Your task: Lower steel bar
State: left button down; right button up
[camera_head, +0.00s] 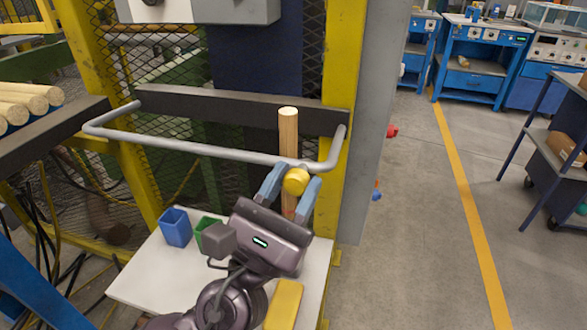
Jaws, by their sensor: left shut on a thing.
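The steel bar (205,149) is a grey U-shaped tube across the front of the yellow machine frame, with its ends at the dark crossbeam. A round yellow knob (296,181) shows just below its right part. My left gripper (292,184) is shut on this knob, its blue fingers on either side. A pale wooden rod (288,132) stands upright behind the bar; its lower part is partly hidden by the knob and fingers. My right gripper is not in view.
A white shelf (140,284) below the bar holds a blue cup (175,227), a green cup (205,227) and a yellow block (284,303). Pale rods (18,108) lie at far left. Yellow posts (342,90) frame the bar.

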pick_arm(q)
notch_tip(320, 180, down, 2)
jog(key=shift+f+b, duration=0.2)
jog(key=shift+b, duration=0.15)
jog(key=shift+f, duration=0.35)
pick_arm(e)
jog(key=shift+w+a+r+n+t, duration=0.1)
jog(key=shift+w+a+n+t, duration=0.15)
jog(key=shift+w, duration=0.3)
pick_arm(q)
jog(key=c, duration=1.1)
grip_release()
jog(key=shift+d, duration=0.1)
jog(key=shift+c, duration=0.2)
jog(key=o, duration=0.4)
jog(key=b+v, duration=0.5)
jog(key=v, duration=0.5)
jog(key=shift+s+a+f, duration=0.15)
jog(key=shift+s+a, duration=0.1)
jog(key=shift+s, duration=0.05)
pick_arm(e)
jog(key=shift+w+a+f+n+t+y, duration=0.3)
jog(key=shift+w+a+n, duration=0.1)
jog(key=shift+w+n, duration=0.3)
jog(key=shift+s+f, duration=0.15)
